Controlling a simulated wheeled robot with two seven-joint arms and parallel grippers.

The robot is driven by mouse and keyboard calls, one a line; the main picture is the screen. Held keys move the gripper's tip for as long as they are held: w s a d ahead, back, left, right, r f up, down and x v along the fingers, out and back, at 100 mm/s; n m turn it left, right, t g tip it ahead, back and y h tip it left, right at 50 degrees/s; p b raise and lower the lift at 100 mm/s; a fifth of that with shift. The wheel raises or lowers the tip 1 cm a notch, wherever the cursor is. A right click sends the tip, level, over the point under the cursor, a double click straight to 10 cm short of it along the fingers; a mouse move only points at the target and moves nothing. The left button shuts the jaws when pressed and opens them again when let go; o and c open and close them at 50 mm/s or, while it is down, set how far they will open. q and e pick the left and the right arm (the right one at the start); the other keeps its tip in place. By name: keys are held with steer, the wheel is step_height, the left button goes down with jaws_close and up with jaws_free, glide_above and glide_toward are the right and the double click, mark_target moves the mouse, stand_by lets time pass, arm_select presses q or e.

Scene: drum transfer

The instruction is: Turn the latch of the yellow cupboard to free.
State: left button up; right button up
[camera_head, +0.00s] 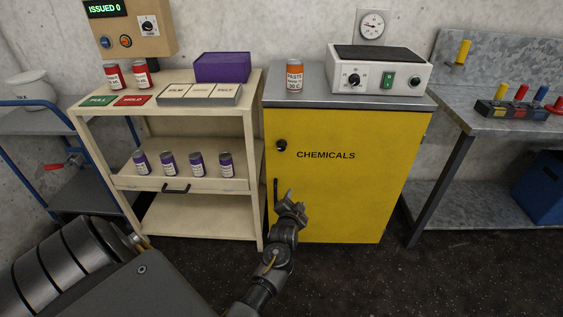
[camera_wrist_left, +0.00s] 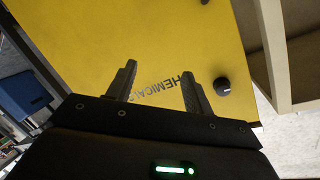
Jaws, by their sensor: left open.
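The yellow cupboard (camera_head: 345,190), lettered CHEMICALS, stands at the centre right under a grey top. Its latch is a round black knob (camera_head: 281,145) near the upper left of the door; the wrist view shows this knob (camera_wrist_left: 222,86) just right of the fingers. A dark vertical door handle (camera_head: 276,195) is lower on the left edge. My left gripper (camera_head: 291,197) is open and empty in front of the lower left door, below the knob. In the wrist view the gripper (camera_wrist_left: 159,72) points at the door, with the lettering between its fingers. My right gripper is out of view.
An orange can (camera_head: 294,76) and a white device (camera_head: 380,70) stand on the cupboard top. A cream shelf unit (camera_head: 200,125) with red and purple cans is close on the left. A grey workbench (camera_head: 500,125) is on the right. The floor in front shows no loose things.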

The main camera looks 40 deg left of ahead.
mark_target(282, 148)
arm_select(q)
steer(key=a+r+n+y+b, duration=0.1)
steer(key=a+r+y, duration=0.15)
steer(key=r, duration=0.35)
steer(key=a+r+n+y+b, duration=0.1)
steer(key=a+r, duration=0.3)
steer(key=r, duration=0.2)
steer(key=shift+t, duration=0.4)
steer(key=b+x, duration=0.1)
steer(key=x, duration=0.8)
steer(key=shift+a, duration=0.2)
steer(key=shift+w+a+r, duration=0.1)
steer(key=shift+w+a, duration=0.3)
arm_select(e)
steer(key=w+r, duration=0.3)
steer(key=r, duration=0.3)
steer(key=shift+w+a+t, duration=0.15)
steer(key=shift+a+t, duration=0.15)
arm_select(q)
steer(key=c, duration=1)
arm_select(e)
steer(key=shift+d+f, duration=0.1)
